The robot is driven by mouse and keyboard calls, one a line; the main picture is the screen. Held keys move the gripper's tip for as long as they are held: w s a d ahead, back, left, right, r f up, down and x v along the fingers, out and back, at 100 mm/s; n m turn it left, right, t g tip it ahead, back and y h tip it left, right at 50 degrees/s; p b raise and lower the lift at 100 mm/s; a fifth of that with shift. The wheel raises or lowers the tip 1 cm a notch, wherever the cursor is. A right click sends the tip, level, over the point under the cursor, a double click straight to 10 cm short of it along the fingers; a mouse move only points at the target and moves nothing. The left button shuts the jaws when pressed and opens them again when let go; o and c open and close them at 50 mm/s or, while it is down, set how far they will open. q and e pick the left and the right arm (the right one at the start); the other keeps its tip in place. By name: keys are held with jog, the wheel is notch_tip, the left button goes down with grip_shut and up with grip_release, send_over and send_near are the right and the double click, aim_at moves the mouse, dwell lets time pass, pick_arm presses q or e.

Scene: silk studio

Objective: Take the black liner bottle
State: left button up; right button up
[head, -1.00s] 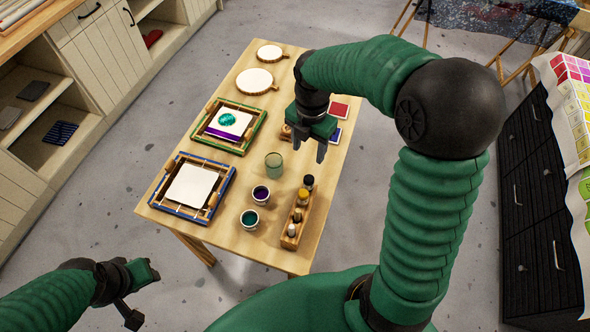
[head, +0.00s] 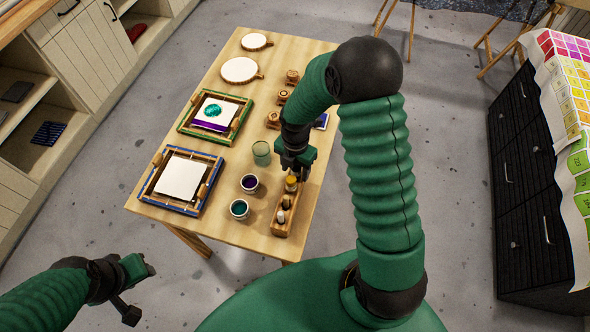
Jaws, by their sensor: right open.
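A small wooden rack (head: 277,230) of bottles stands at the table's right front. An amber bottle (head: 291,184) and paler bottles (head: 281,215) show in it. The dark-capped bottle at the rack's far end is hidden behind my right gripper, so I cannot pick out the black liner bottle. My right gripper (head: 298,171) points down over the rack's far end, open. Whether its fingers are around a bottle or above it cannot be told. My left gripper (head: 145,268) is off the table at lower left, apart from everything.
Left of the rack stand a purple dye cup (head: 249,183), a teal dye cup (head: 239,208) and a glass (head: 262,153). Framed silks (head: 181,179) and (head: 213,113) fill the table's left side. Wooden stamps (head: 273,120) and round hoops (head: 240,70) lie farther back.

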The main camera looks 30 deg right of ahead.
jog(key=shift+d, duration=0.3)
jog(key=c, duration=0.5)
jog(key=shift+a, duration=0.35)
jog(key=c, duration=0.6)
jog(key=shift+c, duration=0.2)
notch_tip(320, 180, up, 10)
jog(key=shift+s+r, duration=0.1)
jog(key=shift+r, duration=0.05)
jog(key=shift+d, duration=0.15)
